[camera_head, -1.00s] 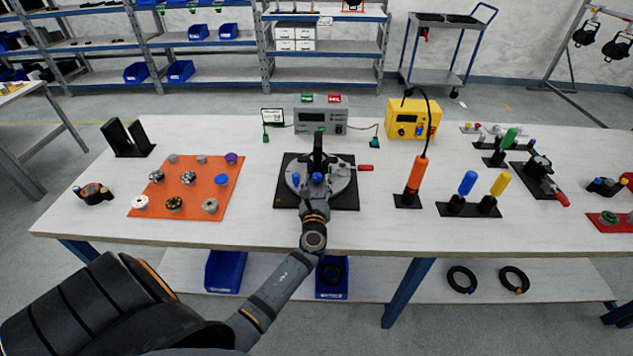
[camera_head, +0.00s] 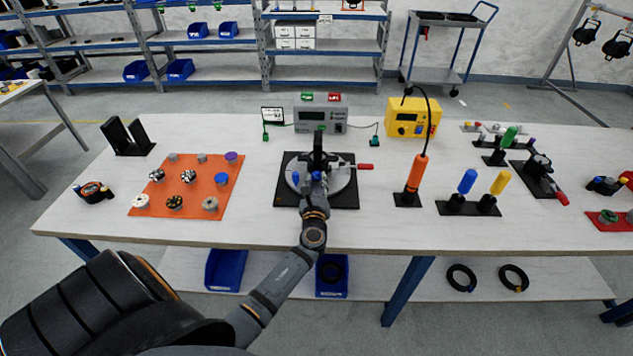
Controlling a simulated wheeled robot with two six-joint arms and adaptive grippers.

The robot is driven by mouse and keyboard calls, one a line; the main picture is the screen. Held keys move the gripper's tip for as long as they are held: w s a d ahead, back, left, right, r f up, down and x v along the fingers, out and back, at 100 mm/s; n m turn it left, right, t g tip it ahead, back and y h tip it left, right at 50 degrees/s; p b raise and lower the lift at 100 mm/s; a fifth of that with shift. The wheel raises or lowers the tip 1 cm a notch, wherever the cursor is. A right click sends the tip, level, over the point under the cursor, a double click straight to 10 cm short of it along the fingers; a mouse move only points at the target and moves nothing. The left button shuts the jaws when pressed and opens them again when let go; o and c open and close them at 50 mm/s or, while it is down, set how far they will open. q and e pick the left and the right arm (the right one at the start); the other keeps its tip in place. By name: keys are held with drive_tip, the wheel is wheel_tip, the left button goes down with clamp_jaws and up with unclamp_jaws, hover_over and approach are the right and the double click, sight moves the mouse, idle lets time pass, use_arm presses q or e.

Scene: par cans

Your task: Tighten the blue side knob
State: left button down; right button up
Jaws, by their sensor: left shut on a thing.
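The round grey fixture (camera_head: 342,186) lies on a black square base plate (camera_head: 347,203) at the middle of the table. A black upright clamp part (camera_head: 318,156) stands over it, with a red-tipped handle (camera_head: 364,166) pointing right. A blue knob (camera_head: 316,176) shows at the fixture's near side, and another blue piece (camera_head: 295,178) is just left of it. My left gripper (camera_head: 313,187) reaches in from the front and is shut at the near blue knob, its fingertips partly hiding it. My right gripper is out of view.
An orange mat (camera_head: 218,194) with several knobs lies left. An orange screwdriver (camera_head: 416,174) stands right, its cord reaching a yellow unit (camera_head: 408,130). Blue and yellow handled tools (camera_head: 467,183) stand farther right. A grey meter (camera_head: 335,115) is behind the fixture.

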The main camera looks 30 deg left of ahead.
use_arm(q)
drive_tip(key=shift+r, duration=0.1)
drive_tip(key=m+p, duration=0.2)
drive_tip(key=m, duration=0.2)
drive_tip(key=m+p, duration=0.1)
drive_tip(key=m, duration=0.1)
drive_tip(key=shift+m+p, duration=0.3)
drive_tip(key=shift+m, duration=0.1)
drive_tip(key=shift+m+p, duration=0.3)
drive_tip(key=shift+m, duration=0.4)
drive_tip(key=c, duration=1)
unclamp_jaws()
